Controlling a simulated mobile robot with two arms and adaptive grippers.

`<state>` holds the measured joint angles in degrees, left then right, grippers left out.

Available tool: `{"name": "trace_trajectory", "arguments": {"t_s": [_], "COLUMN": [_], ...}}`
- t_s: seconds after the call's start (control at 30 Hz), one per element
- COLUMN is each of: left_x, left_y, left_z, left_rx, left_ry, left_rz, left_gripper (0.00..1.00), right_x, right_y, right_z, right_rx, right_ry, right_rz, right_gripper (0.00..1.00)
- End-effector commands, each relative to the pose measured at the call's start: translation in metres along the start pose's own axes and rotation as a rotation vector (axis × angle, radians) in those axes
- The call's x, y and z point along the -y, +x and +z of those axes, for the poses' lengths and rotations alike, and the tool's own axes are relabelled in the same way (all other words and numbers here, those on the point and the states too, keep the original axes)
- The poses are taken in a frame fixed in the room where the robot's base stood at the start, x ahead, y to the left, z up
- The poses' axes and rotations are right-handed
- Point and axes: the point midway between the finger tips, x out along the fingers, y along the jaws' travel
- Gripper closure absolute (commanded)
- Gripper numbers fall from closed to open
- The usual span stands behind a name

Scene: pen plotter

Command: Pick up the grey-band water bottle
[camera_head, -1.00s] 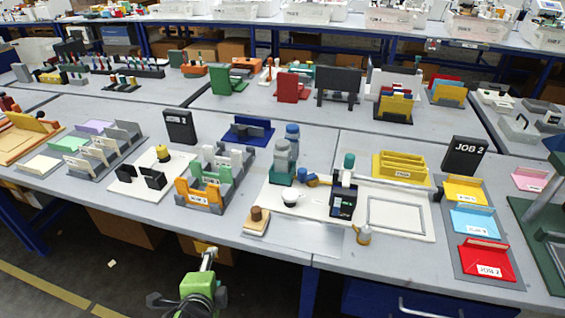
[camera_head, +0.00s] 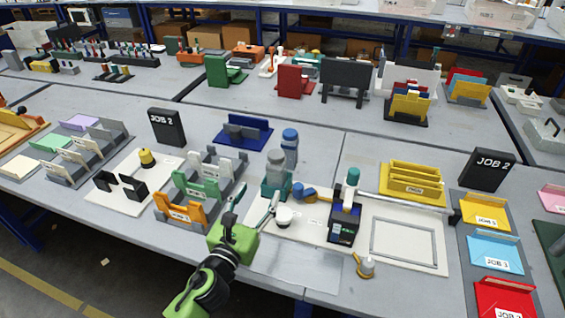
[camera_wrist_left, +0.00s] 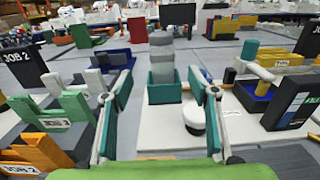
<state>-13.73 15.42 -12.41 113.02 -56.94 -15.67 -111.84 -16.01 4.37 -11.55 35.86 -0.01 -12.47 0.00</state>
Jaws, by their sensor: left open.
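The grey-band water bottle (camera_head: 277,163), pale with a grey top, stands upright in a teal square holder (camera_head: 274,188) on the white board. In the left wrist view the bottle (camera_wrist_left: 161,58) shows straight ahead, its lower part hidden by the holder's front wall (camera_wrist_left: 164,94). A similar bottle with a blue cap (camera_head: 290,147) stands just behind it in the head view. My left gripper (camera_head: 257,194) is open and empty, in front of the holder. Its two fingers spread to either side of the bottle in the wrist view (camera_wrist_left: 160,86), still short of it. My right gripper is out of view.
A white round item (camera_head: 284,216) sits close to the right finger. A black device with a teal-topped part (camera_head: 344,224) stands to the right. Orange, green and white racks (camera_head: 180,209) stand to the left. A clear sheet (camera_head: 300,270) lies at the front edge.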

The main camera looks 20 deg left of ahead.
Motion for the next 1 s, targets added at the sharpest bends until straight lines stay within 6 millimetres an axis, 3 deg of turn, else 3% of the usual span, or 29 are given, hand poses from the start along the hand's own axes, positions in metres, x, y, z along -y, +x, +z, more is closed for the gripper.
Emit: {"name": "trace_trajectory", "arguments": {"t_s": [0.17,0.43,0.67,0.8,1.0], "left_x": [0.001,0.001,0.001,0.004,0.004], "left_y": [0.024,0.074,0.090,0.110,0.134], "left_z": [0.003,0.001,0.001,0.004,0.002], "left_rx": [0.004,0.002,0.001,0.002,0.001], "left_ry": [0.008,0.006,0.004,0.002,0.004], "left_rz": [-0.002,-0.001,-0.001,0.000,-0.001], "left_gripper": [0.46,0.46,0.46,0.46,0.46], "right_x": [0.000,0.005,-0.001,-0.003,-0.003], "right_y": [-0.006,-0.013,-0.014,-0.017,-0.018], "right_z": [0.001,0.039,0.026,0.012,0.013], "right_rx": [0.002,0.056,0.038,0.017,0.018], "right_ry": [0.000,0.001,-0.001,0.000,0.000], "right_rz": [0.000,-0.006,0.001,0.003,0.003], "right_gripper": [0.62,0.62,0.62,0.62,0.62]}}
